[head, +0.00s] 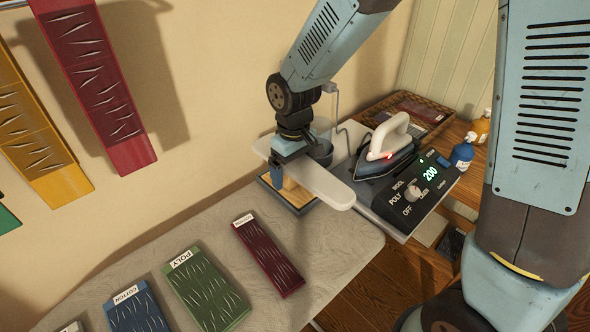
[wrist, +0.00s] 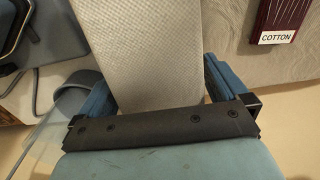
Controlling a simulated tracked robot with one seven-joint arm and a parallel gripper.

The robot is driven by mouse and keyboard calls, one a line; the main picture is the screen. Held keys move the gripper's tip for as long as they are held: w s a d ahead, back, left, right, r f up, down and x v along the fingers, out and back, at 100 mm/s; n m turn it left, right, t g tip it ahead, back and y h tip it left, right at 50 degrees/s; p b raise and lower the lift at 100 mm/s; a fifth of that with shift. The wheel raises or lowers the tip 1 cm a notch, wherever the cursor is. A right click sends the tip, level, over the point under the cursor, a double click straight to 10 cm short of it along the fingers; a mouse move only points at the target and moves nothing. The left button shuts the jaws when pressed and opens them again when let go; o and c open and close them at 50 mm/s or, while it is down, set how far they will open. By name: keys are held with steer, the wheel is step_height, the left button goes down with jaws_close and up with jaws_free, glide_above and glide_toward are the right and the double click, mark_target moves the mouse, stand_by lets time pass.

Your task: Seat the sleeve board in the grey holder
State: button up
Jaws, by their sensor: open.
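The sleeve board (head: 325,184), a long pale padded board with a rounded end, lies roughly level over the grey holder (head: 305,209), a low blue-grey frame with wood showing inside it. The board hides much of the holder, so I cannot tell whether it is fully seated. In the wrist view, the pale board (wrist: 150,50) runs between the two blue fingers of my gripper (wrist: 158,92). The jaws are open, with a visible gap between the board and the right finger.
An iron (head: 388,140) rests beside a control box (head: 415,195) reading 200, right of the board. A wicker tray (head: 445,112) and bottles (head: 463,152) stand behind. Red (head: 268,255), green (head: 207,290) and blue (head: 138,312) swatches lie on the pale ironing surface (head: 335,245).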

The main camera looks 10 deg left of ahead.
step_height(320, 180, up, 14)
steer(key=shift+f, duration=0.2)
stand_by(0.6)
steer(key=d+r+m+t, duration=0.25)
steer(key=d+r, duration=0.25)
steer(key=d, duration=0.5)
steer(key=s+d+r+m+t, duration=0.1)
steer(key=s+d, duration=0.4)
steer(key=d, duration=0.5)
steer(key=s+d+r+m+t, duration=0.2)
steer(key=s+d+r+m, duration=0.2)
steer(key=d, duration=0.7)
steer(key=shift+s+m, duration=0.9)
steer(key=shift+m, duration=0.35)
